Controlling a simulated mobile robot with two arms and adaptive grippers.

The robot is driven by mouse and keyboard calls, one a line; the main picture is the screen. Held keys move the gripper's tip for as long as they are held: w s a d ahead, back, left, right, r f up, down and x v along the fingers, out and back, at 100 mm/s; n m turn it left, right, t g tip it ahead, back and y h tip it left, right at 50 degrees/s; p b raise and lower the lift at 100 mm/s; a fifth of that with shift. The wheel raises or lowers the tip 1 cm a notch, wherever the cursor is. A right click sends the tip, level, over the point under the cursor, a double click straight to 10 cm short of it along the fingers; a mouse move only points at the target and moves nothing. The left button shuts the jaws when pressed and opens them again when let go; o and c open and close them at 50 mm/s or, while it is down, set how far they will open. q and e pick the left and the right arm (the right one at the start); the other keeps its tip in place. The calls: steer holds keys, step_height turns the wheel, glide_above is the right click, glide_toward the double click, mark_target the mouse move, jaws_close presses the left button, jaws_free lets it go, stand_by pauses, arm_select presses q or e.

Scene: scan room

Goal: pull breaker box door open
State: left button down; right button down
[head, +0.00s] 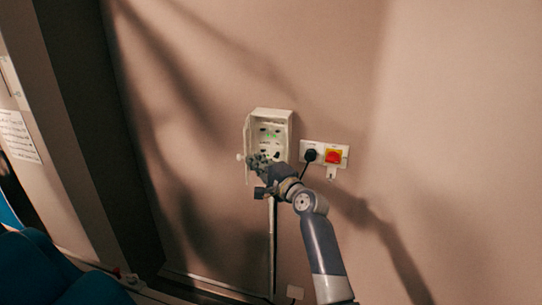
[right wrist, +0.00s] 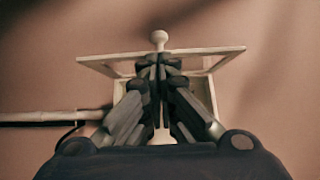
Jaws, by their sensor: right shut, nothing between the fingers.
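The white breaker box (head: 289,133) is mounted on the wall, with its inside and dark switches showing. Its door (head: 247,134) stands open, swung out to the left and seen nearly edge-on. A round pale knob (head: 240,157) is on the door's outer side. In the right wrist view the door (right wrist: 222,51) crosses the picture, with the knob (right wrist: 159,38) beyond it. My right gripper (head: 256,160) is shut and empty at the lower part of the box opening, on the door's inner side; its fingertips (right wrist: 158,64) look close to the door. I cannot tell whether they touch. My left gripper is out of view.
Right of the box is a socket panel with a black plug (head: 310,155) and a red switch on yellow (head: 333,157). A pale conduit (head: 272,240) runs down the wall below the box. Blue seats (head: 40,270) are at lower left. The wall to the right is bare.

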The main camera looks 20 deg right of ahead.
steer(key=a, duration=0.1)
steer(key=w+a+p, duration=0.1)
steer(key=a, duration=0.1)
steer(key=shift+a, duration=0.25)
steer(key=shift+d, duration=0.1)
stand_by(0.6)
